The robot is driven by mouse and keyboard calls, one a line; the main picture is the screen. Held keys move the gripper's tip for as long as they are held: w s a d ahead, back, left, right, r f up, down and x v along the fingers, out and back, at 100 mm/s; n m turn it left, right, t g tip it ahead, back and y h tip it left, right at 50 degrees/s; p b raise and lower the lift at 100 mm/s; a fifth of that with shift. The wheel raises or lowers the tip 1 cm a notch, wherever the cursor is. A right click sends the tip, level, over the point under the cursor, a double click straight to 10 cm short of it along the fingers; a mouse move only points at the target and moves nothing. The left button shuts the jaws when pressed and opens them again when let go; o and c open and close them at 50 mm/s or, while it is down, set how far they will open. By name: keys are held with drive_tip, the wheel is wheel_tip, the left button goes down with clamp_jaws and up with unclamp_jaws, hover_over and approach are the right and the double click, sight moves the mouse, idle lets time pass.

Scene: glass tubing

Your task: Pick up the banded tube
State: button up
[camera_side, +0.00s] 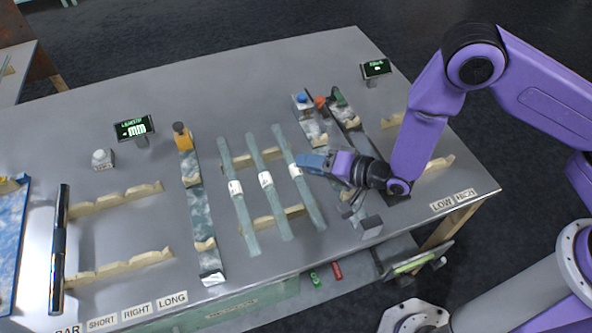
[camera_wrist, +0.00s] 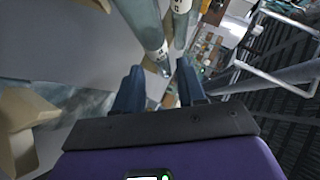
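Three pale glass tubes lie side by side across wooden notched rests: a left tube (camera_side: 242,215), a middle tube (camera_side: 274,210) and a right tube (camera_side: 309,195). Each carries a white patch near its middle; I cannot tell which one the task calls banded. My gripper (camera_side: 303,162) has its blue fingertips beside the upper part of the right tube. In the wrist view, my gripper (camera_wrist: 160,70) has its two fingers apart. A glass tube (camera_wrist: 146,28) with a white mark points down towards the gap between them, and another tube (camera_wrist: 181,22) is beside it. No grasp shows.
A mottled strip (camera_side: 196,205) with an orange-topped piece lies left of the tubes. Coloured knobs (camera_side: 303,98) are behind my gripper. A grey block (camera_side: 371,227) sits near the front edge.

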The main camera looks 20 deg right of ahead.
drive_tip(key=shift+x, duration=1.9)
clamp_jaws()
drive_tip(key=shift+r, duration=0.1)
